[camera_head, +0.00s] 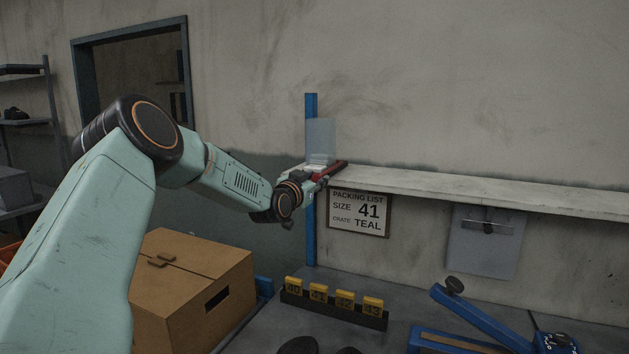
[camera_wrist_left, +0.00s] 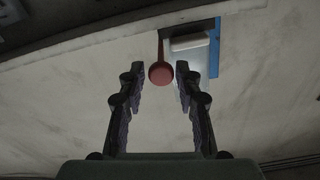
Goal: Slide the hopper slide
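A pale grey, see-through hopper (camera_head: 320,138) stands against a blue post at the wall. A red bar (camera_head: 333,171), which looks like the hopper slide, shows just below it. In the left wrist view the slide ends in a round red knob (camera_wrist_left: 160,75), with its thin rod running up behind. My left gripper (camera_wrist_left: 160,68) is open, with one finger on each side of the knob and a visible gap to both. In the head view my left gripper (camera_head: 314,178) is at the hopper's base and partly hides it. My right gripper is not in view.
A pale ledge (camera_head: 480,190) runs right from the post, with a packing list sign (camera_head: 359,213) reading size 41, crate teal, below it. A cardboard box (camera_head: 190,280), a rack of yellow numbered blocks (camera_head: 333,306) and a blue lever device (camera_head: 480,318) stand lower down.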

